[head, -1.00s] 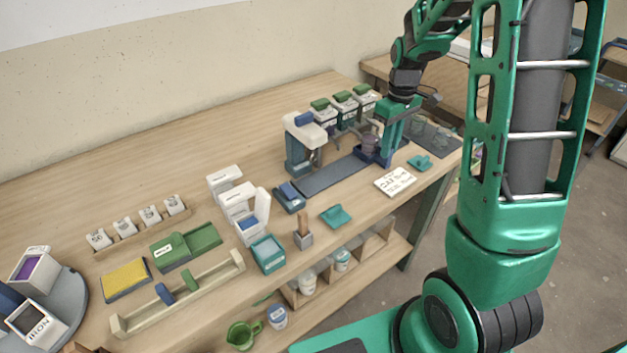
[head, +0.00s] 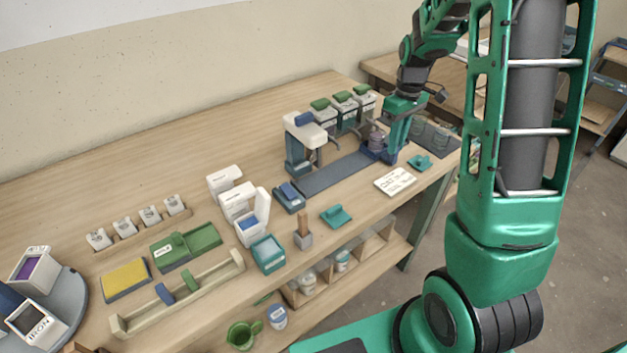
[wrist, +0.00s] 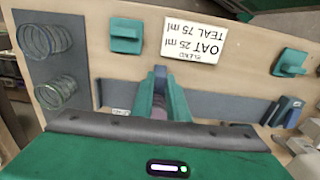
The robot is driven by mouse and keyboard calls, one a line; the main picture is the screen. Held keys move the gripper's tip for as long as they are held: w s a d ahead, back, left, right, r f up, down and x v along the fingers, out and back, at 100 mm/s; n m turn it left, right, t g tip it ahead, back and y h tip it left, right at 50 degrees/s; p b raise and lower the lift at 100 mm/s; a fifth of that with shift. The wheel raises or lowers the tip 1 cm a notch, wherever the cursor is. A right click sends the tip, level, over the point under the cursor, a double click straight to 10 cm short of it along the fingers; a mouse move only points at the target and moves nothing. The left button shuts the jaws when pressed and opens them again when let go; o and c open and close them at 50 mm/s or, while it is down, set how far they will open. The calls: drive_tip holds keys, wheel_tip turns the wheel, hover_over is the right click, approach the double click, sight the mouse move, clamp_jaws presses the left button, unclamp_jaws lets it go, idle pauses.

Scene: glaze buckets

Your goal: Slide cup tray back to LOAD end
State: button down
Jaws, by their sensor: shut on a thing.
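The dark blue cup tray (head: 371,154) sits on a long dark grey track (head: 325,177), near its right end in the head view, with a greyish cup (head: 376,139) on it. My gripper (head: 391,153) is down at the tray's right side and shut on it. In the wrist view the gripper fingers (wrist: 160,93) close around a narrow blue part, the tray's handle. The rest of the tray and the cup are mostly hidden there by my gripper body. The track (wrist: 232,107) runs across behind the fingers.
A white and blue dispenser (head: 300,140) stands by the track's left part, with several green-lidded canisters (head: 343,103) behind. A recipe card (head: 395,181) and teal scoop-like pieces (head: 420,162) lie in front.

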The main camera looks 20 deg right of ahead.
drive_tip(key=shift+w+d, duration=0.4)
drive_tip(key=shift+d, duration=0.8)
drive_tip(key=shift+w+d, duration=0.45)
drive_tip(key=shift+d, duration=0.75)
drive_tip(key=shift+w+d, duration=0.4)
drive_tip(key=shift+d, duration=0.8)
drive_tip(key=c, duration=1.8)
unclamp_jaws()
wheel_tip(320, 180, up, 7)
drive_tip(key=shift+s, duration=0.1)
drive_tip(key=s+a+m, duration=0.3)
drive_tip(key=s+a, duration=0.1)
drive_tip(key=s, duration=0.7)
drive_tip(key=s+a+r+m, duration=0.1)
drive_tip(key=s+a+m, duration=0.2)
drive_tip(key=s, duration=0.8)
drive_tip(key=s+a+r+m, duration=0.1)
drive_tip(key=s+a+m, duration=0.3)
drive_tip(key=s, duration=0.7)
drive_tip(key=shift+a, duration=0.55)
